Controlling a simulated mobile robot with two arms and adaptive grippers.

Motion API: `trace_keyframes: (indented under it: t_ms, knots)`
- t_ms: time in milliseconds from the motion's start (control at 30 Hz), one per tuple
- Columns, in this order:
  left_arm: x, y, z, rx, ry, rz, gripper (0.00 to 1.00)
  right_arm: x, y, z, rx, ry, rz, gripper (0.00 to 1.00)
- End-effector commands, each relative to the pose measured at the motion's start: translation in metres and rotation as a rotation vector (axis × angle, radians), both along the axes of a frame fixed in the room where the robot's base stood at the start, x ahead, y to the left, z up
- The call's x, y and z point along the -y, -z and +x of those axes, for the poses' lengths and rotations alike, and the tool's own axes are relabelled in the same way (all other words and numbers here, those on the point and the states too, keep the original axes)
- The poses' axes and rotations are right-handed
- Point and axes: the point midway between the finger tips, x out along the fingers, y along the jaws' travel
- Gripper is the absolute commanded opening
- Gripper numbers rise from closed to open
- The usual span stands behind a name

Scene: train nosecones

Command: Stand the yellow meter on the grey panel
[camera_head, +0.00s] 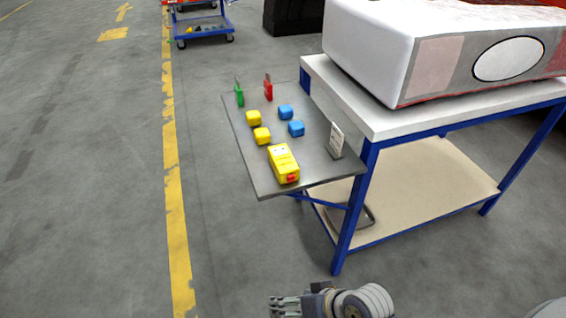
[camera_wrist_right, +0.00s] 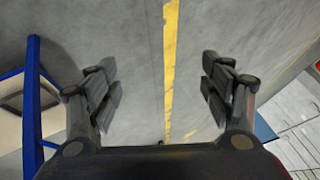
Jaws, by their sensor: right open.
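The yellow meter (camera_head: 283,163) lies near the front edge of the grey panel (camera_head: 325,174) in the head view. It is a yellow block with a pale marked area on its upper side and a red part at its near end. My right gripper (camera_head: 285,306) is at the bottom of the head view, over the floor in front of the panel and well apart from the meter. In the right wrist view it (camera_wrist_right: 158,78) is open and empty, with floor between its fingers. My left gripper is not in view.
The panel also holds yellow blocks (camera_head: 262,135), blue blocks (camera_head: 296,128), a green piece (camera_head: 239,95), a red piece (camera_head: 268,88) and a white upright card (camera_head: 336,140). A blue-framed table (camera_head: 385,123) bearing a large white nosecone (camera_head: 375,45) adjoins it. Floor left is clear.

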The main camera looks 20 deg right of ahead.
Motion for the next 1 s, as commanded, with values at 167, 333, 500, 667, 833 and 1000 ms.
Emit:
trace_keyframes:
  t_ms: [167,333,500,667,833,1000]
  knots:
    - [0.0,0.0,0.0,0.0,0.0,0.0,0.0,-0.051,-0.064,0.042,0.071,0.135,0.418,0.73]
    - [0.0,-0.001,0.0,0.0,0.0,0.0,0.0,-0.071,-0.126,0.087,0.062,0.325,0.885,0.73]
    - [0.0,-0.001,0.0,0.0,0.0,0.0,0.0,-0.052,-0.173,0.137,-0.023,0.572,1.357,0.73]
    - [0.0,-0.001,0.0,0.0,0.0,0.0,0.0,-0.004,-0.186,0.184,-0.149,0.859,1.78,0.73]
    - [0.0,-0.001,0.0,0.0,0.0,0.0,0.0,0.05,-0.168,0.221,-0.294,1.167,2.138,0.73]
    - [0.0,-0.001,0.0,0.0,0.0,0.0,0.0,0.08,-0.144,0.237,-0.386,1.372,2.329,0.73]
